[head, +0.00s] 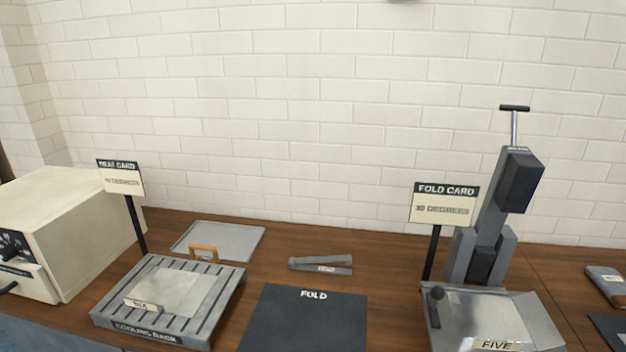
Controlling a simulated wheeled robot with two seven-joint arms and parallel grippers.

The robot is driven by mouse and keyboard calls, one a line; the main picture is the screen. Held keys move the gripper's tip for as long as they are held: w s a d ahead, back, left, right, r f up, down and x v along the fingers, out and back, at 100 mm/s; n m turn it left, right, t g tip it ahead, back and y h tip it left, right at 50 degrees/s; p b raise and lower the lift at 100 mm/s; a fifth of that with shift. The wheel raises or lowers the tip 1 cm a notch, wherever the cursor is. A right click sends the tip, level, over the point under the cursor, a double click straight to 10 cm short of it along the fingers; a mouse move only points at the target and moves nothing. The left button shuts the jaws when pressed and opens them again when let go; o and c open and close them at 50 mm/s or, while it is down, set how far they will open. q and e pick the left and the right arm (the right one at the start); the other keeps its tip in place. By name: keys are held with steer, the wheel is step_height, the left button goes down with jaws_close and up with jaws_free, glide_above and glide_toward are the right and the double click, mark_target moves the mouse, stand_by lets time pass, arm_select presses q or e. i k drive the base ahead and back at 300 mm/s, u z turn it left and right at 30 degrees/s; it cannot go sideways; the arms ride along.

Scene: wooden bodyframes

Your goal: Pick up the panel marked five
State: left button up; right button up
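The panel marked FIVE (487,318) is a pale grey sheet at the lower right. It lies on a grey metal fixture (541,318) in front of an upright grey press (489,222) with a T-shaped handle. Its FIVE label is at the bottom edge of the picture, and its near edge is cut off there. Neither of my grippers is in view.
A cooling rack (224,300) holds a panel marked SIX (168,291). A dark FOLD mat (305,325) lies mid-table. FOLD CARD (443,204) and HEAT CARD (121,178) signs stand on posts. A cream oven-like box (75,225) is left.

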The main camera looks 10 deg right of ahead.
mark_target(483, 322)
steer(key=z, duration=1.5)
